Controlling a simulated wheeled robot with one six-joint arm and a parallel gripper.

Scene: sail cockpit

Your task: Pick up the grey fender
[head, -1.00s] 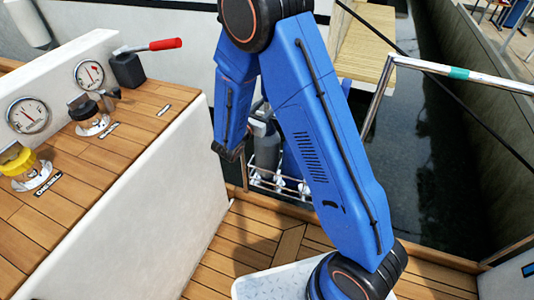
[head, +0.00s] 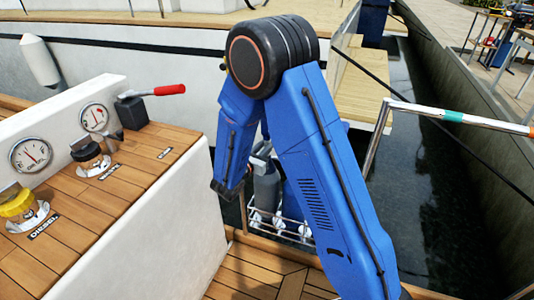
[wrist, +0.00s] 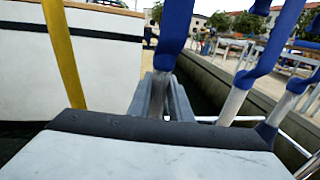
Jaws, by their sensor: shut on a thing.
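The grey fender (head: 265,190) stands upright in a white wire rack (head: 300,236), beside a blue fender (head: 293,185) partly hidden by my arm. My gripper is shut on the grey fender, though the contact itself is hard to see.
A white console (head: 165,235) with gauges and a red-handled lever (head: 165,90) stands left of my arm. A metal rail (head: 455,115) runs along the right, with dark water beyond. A white hull (head: 130,60) lies behind.

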